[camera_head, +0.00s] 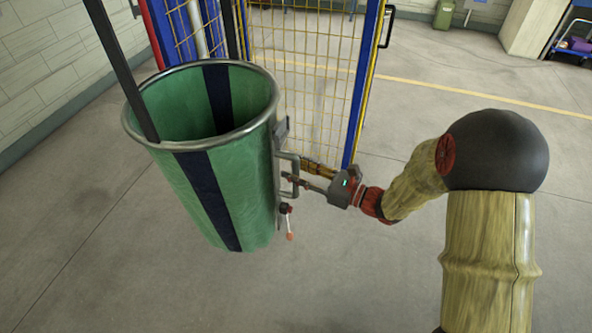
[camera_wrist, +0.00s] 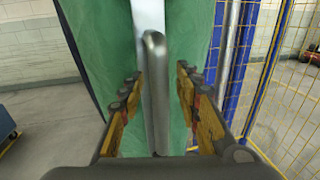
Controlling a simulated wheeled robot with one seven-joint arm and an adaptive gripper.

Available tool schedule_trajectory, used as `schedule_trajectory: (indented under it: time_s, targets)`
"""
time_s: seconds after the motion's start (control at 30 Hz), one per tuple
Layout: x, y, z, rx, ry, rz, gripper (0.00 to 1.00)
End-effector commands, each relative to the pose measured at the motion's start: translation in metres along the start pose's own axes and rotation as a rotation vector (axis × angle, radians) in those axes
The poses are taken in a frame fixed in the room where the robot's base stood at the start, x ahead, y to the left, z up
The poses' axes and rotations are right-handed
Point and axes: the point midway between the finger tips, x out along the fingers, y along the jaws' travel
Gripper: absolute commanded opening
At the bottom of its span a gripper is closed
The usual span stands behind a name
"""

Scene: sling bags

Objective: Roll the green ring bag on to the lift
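The green ring bag (camera_head: 165,195) is a tall, open-topped green cylinder with dark blue stripes and a metal ring at its rim, left of centre in the head view. Dark straps run up from it out of frame. A metal handle (camera_head: 294,172) sits on its right side. My gripper (camera_head: 291,181) is at this handle. In the wrist view, the handle bar (camera_wrist: 156,95) stands upright between my spread fingers (camera_wrist: 158,80), with a gap on each side. Whether the bag's base touches the floor is unclear. Behind it is a blue-framed yellow mesh cage (camera_head: 300,60), possibly the lift.
A mesh panel with a blue and yellow edge post (camera_head: 364,85) stands close behind my gripper. A brick wall (camera_head: 50,60) is at the left. Grey floor (camera_head: 330,280) is open in front and to the right. A green bin (camera_head: 444,14) stands far back.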

Motion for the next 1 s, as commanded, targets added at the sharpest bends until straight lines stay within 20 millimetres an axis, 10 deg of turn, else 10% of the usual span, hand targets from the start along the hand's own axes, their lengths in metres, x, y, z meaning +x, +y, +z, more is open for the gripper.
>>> schedule_trajectory:
  time_s: [0.63, 1.0]
  targets:
    - [-0.0003, 0.0002, 0.0001, -0.001, 0.0, 0.001, 0.01]
    - [-0.0003, 0.0001, 0.0001, -0.001, 0.0, 0.001, 0.0]
